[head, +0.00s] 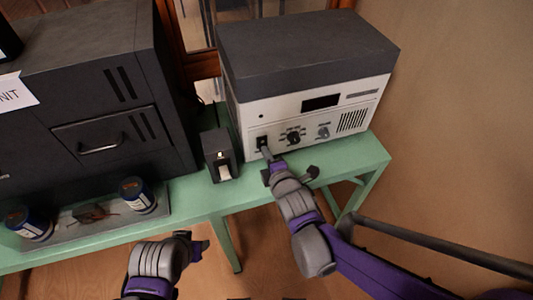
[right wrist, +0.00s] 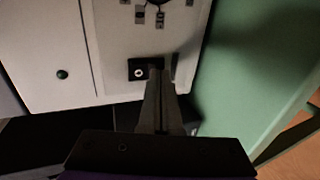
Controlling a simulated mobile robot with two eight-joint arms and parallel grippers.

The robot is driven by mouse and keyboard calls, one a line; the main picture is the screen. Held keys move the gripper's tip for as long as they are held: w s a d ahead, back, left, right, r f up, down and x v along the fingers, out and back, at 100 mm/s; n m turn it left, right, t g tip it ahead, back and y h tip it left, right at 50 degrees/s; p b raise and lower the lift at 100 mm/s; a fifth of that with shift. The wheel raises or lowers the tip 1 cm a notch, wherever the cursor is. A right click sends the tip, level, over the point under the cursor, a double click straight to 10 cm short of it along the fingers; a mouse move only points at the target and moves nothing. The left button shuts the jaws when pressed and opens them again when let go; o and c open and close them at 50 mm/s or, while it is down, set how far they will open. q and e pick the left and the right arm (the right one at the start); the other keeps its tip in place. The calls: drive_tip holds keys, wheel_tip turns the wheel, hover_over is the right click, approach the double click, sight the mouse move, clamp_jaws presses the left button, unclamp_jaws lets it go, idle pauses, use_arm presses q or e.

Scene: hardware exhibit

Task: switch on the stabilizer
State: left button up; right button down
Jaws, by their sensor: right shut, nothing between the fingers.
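The stabilizer seems to be the white-fronted box with a dark grey top (head: 305,45), standing on the green table. Its front has a small black switch (head: 262,142) at the lower left, which also shows in the right wrist view (right wrist: 141,72) with a pale round mark on it. My right gripper (head: 266,154) is shut and empty, its fingertips right at the switch; I cannot tell whether they touch it. In the right wrist view the fingers (right wrist: 158,78) cover the switch's right part. My left gripper (head: 196,246) hangs low in front of the table; its opening is unclear.
A dark display (head: 320,102) and knobs (head: 293,138) are on the same front panel. A small black device (head: 219,155) with a white paper slip stands just left. A large dark cabinet (head: 100,90) and blue-labelled cans (head: 137,194) are farther left. The green table's (head: 360,158) right end is bare.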

drive_tip(key=shift+w+f+b, duration=0.2)
drive_tip(key=shift+f+b, duration=0.05)
drive_tip(key=shift+b, duration=0.1)
drive_tip(key=shift+r, duration=0.1)
drive_tip(key=shift+r, duration=0.15)
drive_tip(key=shift+r+p, duration=0.7)
drive_tip(key=shift+p, duration=0.05)
drive_tip(key=shift+s, duration=0.1)
